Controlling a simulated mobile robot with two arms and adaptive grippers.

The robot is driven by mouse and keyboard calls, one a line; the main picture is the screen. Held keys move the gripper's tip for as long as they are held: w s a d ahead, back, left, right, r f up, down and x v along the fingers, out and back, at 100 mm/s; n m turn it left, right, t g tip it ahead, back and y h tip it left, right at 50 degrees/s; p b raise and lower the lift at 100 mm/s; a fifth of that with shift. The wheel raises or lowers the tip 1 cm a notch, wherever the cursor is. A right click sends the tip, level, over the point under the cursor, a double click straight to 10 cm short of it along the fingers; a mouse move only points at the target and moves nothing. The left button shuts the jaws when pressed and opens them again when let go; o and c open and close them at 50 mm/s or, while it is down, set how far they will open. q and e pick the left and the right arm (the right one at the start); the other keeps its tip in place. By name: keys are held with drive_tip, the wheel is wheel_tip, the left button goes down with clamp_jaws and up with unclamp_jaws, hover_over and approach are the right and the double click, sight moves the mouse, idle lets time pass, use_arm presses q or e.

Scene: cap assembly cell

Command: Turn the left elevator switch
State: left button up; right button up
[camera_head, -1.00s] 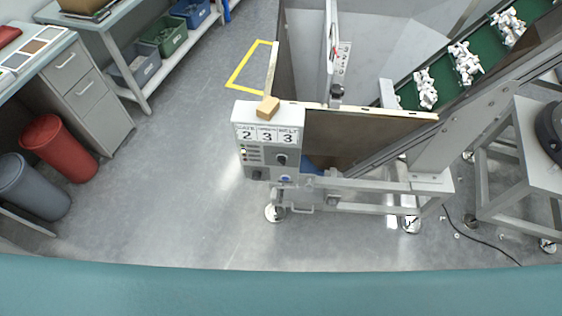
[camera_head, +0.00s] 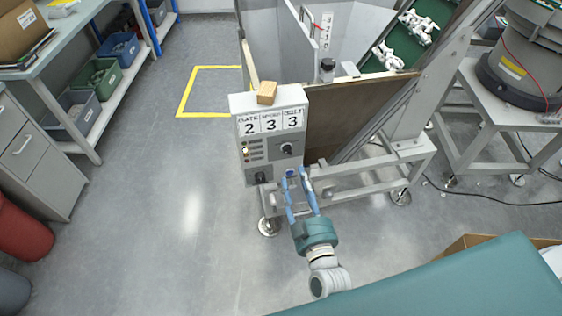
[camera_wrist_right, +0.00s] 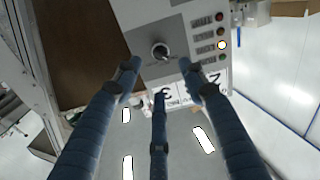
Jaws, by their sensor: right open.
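The grey control box (camera_head: 272,163) stands at the front of the elevator. It carries a round black knob (camera_head: 287,149) at right and a dark switch (camera_head: 260,178) at lower left. I cannot read which one is labelled the left elevator switch. My right gripper (camera_head: 296,176) is open and empty, its blue fingers pointing up at the panel's lower right, below the round knob. In the right wrist view the knob (camera_wrist_right: 160,51) lies just beyond the spread fingertips (camera_wrist_right: 158,76), and contact is not visible. My left gripper is not in view.
A wooden block (camera_head: 267,93) sits on top of the box, above number cards. Indicator lights (camera_wrist_right: 221,45) line the panel beside the knob. The frame and its legs (camera_head: 400,197) stand close at right. Open floor lies to the left.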

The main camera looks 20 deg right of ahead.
sight(289, 154)
drive_tip(key=w, duration=0.9)
drive_tip(key=shift+w+d+f+p, duration=0.1)
drive_tip(key=shift+w+d+p, duration=0.1)
drive_tip(key=shift+w+p, duration=0.2)
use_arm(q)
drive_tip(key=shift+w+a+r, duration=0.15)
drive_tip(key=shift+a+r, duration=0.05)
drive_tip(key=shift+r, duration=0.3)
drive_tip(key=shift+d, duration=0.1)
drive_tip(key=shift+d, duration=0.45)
use_arm(e)
clamp_jaws()
